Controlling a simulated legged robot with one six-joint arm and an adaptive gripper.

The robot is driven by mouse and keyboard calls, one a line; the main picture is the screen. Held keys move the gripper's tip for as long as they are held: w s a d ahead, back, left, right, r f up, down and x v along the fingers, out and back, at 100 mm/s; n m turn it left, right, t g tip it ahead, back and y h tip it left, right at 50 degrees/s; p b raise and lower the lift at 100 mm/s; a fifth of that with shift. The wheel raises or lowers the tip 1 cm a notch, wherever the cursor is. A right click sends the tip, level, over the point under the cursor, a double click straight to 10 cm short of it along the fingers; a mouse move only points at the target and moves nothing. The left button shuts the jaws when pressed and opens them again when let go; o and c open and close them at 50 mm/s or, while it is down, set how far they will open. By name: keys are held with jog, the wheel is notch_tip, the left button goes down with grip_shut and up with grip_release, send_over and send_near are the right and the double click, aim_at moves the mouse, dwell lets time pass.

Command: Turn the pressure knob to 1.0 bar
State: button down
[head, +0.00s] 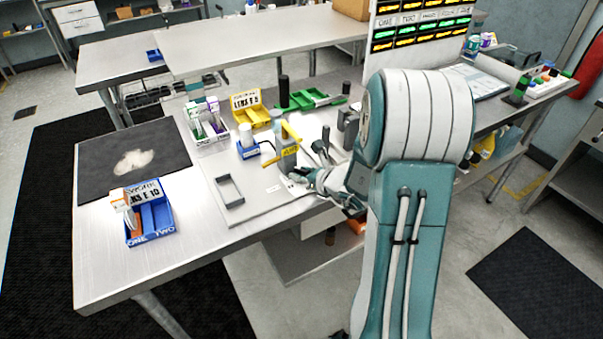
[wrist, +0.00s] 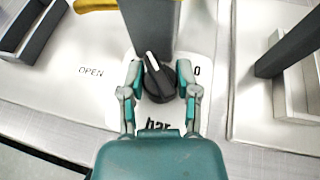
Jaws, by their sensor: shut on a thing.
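The pressure knob (wrist: 158,82) is black and round with a white pointer line, seen in the wrist view. The pointer is tilted up and slightly to the left. My gripper (wrist: 158,80) has one teal finger on each side of the knob and is shut on it. The dial plate (wrist: 206,45) around it is white, with "bar" printed below the knob and a "0" to the right; the other markings are hidden by my fingers and the grey post. In the head view my gripper (head: 335,188) is at the front of the workbench, and the knob is hidden there.
A grey upright post (wrist: 150,25) with a yellow handle (wrist: 95,5) stands just beyond the knob. A dark bracket (wrist: 285,50) is to the right, and "OPEN" is printed at left. A blue bin (head: 150,222) sits on the bench at left.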

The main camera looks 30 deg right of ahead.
jog(key=shift+c, duration=1.8)
grip_release()
jog(key=v, duration=1.1)
jog(key=shift+s, duration=0.4)
jog(key=shift+d, duration=0.1)
jog(key=shift+c, duration=0.2)
